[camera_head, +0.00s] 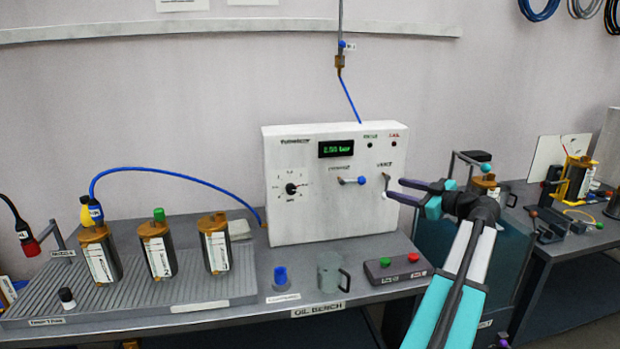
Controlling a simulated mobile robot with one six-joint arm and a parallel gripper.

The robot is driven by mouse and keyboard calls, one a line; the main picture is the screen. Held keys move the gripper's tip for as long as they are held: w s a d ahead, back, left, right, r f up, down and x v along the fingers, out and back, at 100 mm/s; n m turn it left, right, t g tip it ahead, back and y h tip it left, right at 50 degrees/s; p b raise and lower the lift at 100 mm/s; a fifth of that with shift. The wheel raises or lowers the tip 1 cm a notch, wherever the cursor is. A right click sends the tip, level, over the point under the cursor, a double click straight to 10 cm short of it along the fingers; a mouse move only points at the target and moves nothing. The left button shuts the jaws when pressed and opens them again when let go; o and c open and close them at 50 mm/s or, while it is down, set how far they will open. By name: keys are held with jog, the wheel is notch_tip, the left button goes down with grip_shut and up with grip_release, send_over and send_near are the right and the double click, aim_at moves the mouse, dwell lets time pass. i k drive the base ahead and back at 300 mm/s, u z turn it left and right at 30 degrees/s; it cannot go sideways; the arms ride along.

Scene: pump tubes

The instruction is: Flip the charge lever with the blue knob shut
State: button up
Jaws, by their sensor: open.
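The charge lever with the blue knob (361,181) is on the front of the white panel box (300,215), below the green display. It lies about level, with its knob to the right of its pivot. My gripper (395,188) is open, pointing left, to the right of the blue knob and apart from it in the picture. Its fingertips overlap the area of the vent lever (386,180), which points down; its lower end is close to my lower finger, and I cannot tell whether they touch.
A button box (399,268) with green and red buttons and a clear mug (331,272) stand before the panel. Several brown canisters (158,250) stand on a ribbed tray (130,303) at left. A blue hose (180,174) arches to the panel's left side.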

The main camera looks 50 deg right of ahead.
aim_at(362, 180)
jog(key=k, duration=0.95)
